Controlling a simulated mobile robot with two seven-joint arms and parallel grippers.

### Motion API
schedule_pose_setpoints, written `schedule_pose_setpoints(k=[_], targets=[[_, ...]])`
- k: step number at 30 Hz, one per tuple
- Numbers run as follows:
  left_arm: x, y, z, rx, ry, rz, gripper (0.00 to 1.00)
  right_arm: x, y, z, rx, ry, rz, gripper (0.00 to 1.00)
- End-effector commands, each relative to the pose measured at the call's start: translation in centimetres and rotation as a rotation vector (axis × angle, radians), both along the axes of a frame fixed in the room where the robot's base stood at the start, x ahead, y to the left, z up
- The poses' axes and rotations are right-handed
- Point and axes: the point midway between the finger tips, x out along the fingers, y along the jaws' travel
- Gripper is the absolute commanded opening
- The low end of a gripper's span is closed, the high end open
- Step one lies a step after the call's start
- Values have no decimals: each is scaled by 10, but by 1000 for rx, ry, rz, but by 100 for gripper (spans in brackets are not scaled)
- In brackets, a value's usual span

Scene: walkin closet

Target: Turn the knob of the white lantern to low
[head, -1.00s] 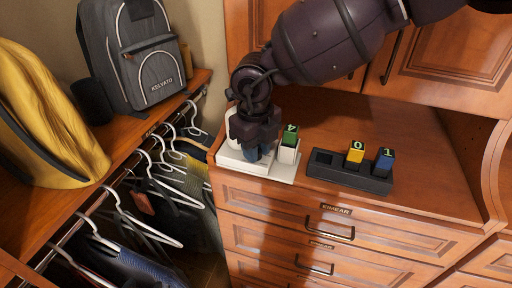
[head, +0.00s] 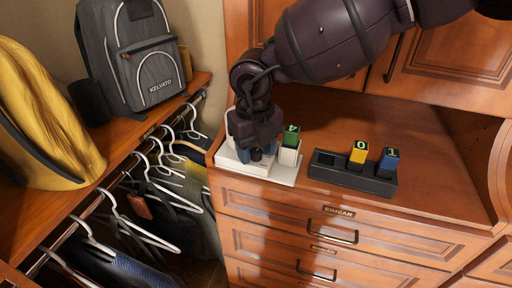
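The white lantern (head: 229,163) stands at the left end of the dresser top, mostly hidden behind my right gripper. Its white base shows at the front and sides. A dark knob-like piece (head: 256,154) shows just under the gripper. My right gripper (head: 254,150) points down over the white base, right at this dark piece. The fingers are dark and small here, so I cannot tell whether they are open or closed on it. My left gripper is not in view.
A dark tray (head: 329,172) holds a yellow block (head: 358,152) and a blue block (head: 388,161). Hangers, a grey backpack (head: 140,55) and a yellow bag (head: 40,120) are at left.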

Motion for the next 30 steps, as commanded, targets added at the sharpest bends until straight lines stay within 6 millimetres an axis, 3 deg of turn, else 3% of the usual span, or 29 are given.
schedule_pose_setpoints(k=[10, 21, 30], targets=[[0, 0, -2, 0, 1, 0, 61, 1, 0, 11, 0, -1, -1, 52], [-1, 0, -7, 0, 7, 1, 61, 0, 1, 75, 1, -2, -1, 52], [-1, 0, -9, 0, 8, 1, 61, -1, 2, 106, 1, 0, 0, 52]])
